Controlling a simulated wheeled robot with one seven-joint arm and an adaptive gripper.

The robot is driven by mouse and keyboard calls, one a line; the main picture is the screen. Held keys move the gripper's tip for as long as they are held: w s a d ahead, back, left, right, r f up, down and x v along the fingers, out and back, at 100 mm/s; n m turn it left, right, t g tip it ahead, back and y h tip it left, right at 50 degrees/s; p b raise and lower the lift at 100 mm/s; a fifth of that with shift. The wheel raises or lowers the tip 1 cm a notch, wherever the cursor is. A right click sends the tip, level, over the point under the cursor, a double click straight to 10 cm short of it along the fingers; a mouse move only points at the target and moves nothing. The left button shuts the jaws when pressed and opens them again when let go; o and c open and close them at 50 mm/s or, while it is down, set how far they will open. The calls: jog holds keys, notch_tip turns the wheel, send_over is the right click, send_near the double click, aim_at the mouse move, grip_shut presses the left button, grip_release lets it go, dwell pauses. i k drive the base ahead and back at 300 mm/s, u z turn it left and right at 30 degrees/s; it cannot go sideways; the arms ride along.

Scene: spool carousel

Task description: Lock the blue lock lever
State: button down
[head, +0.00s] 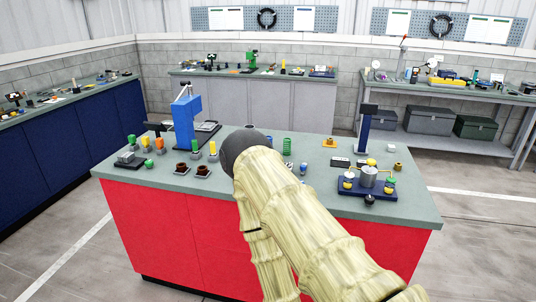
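I cannot make out a blue lock lever for certain. A carousel-like fixture with a dark blue base (353,189), a silver drum (369,177) and yellow knobs stands at the right of the red-fronted bench. Behind it is a dark blue post (364,132) with a black top. A bright blue upright stand (184,122) is at the bench's left. My pale yellow arm crosses the bench's front and middle, ending in a dark rounded joint. My gripper does not show, and the arm hides part of the bench top.
The bench top (345,208) holds small green, yellow and orange pegs at left, dark blocks, a green spring (287,147) and an orange part (329,143). Other benches line the walls. Floor is open to the bench's left and right.

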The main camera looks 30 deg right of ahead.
aim_at(303, 166)
jog(key=z, duration=0.25)
jog(key=i, duration=0.7)
jog(key=z, duration=0.45)
